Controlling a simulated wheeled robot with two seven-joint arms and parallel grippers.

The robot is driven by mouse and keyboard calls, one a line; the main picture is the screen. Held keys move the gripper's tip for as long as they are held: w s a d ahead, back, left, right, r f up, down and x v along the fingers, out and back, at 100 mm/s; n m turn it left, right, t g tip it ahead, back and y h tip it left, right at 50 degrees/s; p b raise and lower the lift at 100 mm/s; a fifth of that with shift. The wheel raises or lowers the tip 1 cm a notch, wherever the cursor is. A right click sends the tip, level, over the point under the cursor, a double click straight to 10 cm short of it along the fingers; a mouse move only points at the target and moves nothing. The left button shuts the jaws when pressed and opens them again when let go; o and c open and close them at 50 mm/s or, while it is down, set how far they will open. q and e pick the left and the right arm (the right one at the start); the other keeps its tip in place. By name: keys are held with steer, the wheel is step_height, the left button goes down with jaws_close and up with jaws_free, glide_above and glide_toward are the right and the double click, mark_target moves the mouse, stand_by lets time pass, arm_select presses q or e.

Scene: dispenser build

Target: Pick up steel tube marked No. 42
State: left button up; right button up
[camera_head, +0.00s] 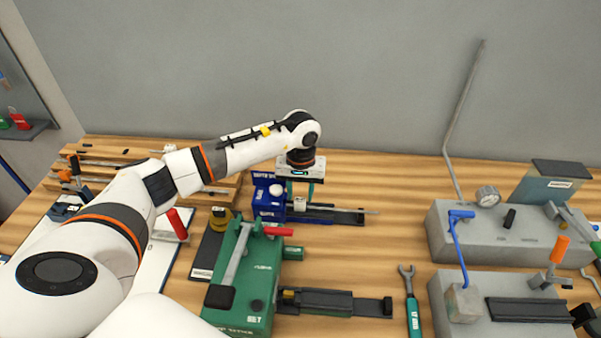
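No marking "No. 42" is readable, so I cannot tell which piece is the named steel tube. Several thin metal rods or tubes lie in a wooden rack (222,199) at the left, partly behind my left arm. My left gripper (300,192) points down over the blue fixture (268,201) at the back middle. Its two greenish fingers show apart, and I see nothing clearly held between them. A thin light rod end (371,212) shows at the right end of the fixture's dark rail. My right gripper is out of view.
A green vise-like device (262,290) with a black rail stands at the front middle. A wrench (410,300) lies right of it. Grey blocks (470,245) with a gauge and clamps fill the right side. A bent grey pipe (461,110) leans on the wall.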

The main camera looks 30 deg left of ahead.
arm_select(q)
steer(key=shift+f, duration=0.95)
steer(key=c, duration=0.8)
steer(key=shift+o, duration=0.2)
steer(key=shift+d, duration=0.15)
